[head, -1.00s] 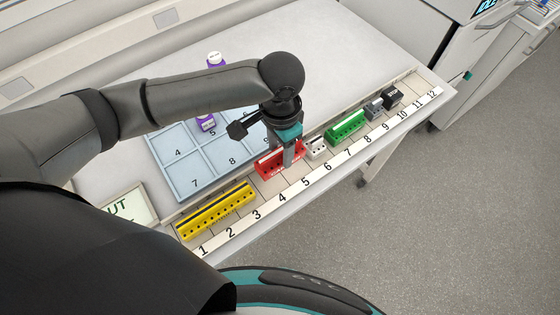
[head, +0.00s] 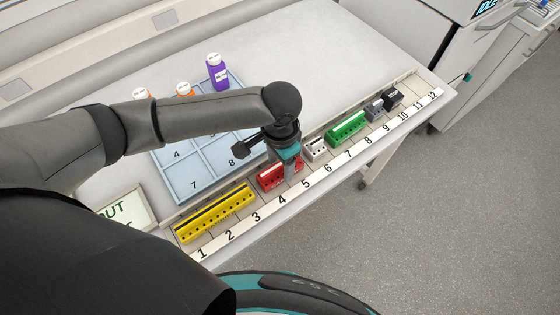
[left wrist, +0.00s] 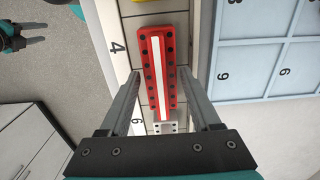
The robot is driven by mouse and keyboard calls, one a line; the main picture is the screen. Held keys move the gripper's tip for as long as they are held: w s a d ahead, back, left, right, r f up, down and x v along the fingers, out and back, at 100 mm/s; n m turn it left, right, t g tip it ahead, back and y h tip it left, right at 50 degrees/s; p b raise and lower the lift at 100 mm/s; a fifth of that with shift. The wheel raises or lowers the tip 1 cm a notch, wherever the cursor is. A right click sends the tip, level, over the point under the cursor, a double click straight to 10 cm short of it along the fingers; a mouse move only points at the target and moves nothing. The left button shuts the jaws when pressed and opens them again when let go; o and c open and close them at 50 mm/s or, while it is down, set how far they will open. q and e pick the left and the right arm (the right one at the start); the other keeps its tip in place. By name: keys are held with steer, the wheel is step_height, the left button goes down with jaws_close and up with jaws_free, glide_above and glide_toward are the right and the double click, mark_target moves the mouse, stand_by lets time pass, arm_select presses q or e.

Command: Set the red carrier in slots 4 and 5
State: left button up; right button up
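The red carrier (head: 268,180) stands on the rack strip beside labels 4 and 5, between the yellow carrier and the small white carrier. In the left wrist view the red carrier (left wrist: 157,75) lies lengthwise between my left fingers, a white stripe along its top. My left gripper (head: 288,172) is down over the carrier's right part in the head view. In the left wrist view its fingers (left wrist: 160,75) are apart, with a gap on each side of the carrier. Label 5 is hidden there. My right gripper (left wrist: 38,30) shows at that view's top left, fingers apart and empty.
The yellow carrier (head: 215,212) is at slots 1 to 3. The white carrier (head: 315,150), green carrier (head: 346,128), grey block (head: 374,110) and black block (head: 392,97) stand to the right. Behind is a blue numbered tray (head: 195,185) with bottles, including a purple one (head: 217,72).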

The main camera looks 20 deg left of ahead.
mark_target(280, 164)
arm_select(q)
steer(key=shift+o, duration=1.2)
steer(key=shift+r, duration=0.1)
step_height(280, 164, up, 12)
steer(key=p, duration=0.1)
steer(key=shift+p, duration=0.3)
